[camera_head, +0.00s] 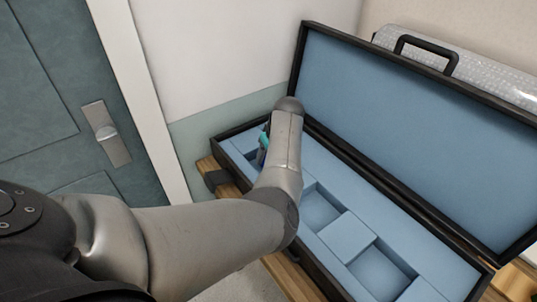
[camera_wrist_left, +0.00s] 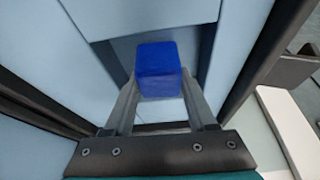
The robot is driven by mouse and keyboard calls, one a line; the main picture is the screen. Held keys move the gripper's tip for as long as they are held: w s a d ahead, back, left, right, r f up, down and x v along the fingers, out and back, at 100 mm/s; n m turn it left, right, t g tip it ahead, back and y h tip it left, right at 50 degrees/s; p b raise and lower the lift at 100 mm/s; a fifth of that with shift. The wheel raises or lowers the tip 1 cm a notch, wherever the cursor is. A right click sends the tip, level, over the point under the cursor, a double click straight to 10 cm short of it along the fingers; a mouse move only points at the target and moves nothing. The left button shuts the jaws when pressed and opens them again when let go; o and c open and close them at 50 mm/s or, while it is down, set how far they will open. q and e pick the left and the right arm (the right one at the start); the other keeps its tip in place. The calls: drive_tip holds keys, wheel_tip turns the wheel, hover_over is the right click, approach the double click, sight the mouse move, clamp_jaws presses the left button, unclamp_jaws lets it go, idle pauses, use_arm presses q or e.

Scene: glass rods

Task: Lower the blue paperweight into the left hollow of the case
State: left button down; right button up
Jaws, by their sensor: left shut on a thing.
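The blue paperweight (camera_wrist_left: 159,69) is a deep-blue block between the fingers of my left gripper (camera_wrist_left: 159,88), which is shut on it. In the wrist view it is over a recessed, shaded hollow (camera_wrist_left: 122,48) in pale-blue foam. I cannot tell how far it is above the hollow's floor. In the head view my left arm covers the paperweight and most of the gripper; only a teal part shows over the case's left end. The open black case (camera_head: 347,236) has a pale-blue lining. My right gripper is not in view.
The raised lid (camera_head: 400,120) stands along the case's back side. Two empty hollows show right of my arm, one in the middle (camera_head: 320,207) and one on the right (camera_head: 383,270). A wooden surface (camera_head: 288,277) lies under the case. A wall and a door (camera_head: 75,90) are at the left.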

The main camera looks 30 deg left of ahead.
use_arm(q)
drive_tip(key=shift+f+b, duration=0.3)
drive_tip(key=shift+f, duration=0.1)
idle(0.3)
drive_tip(key=shift+c, duration=0.6)
unclamp_jaws()
drive_tip(key=p+v, duration=1.5)
drive_tip(key=p, duration=0.3)
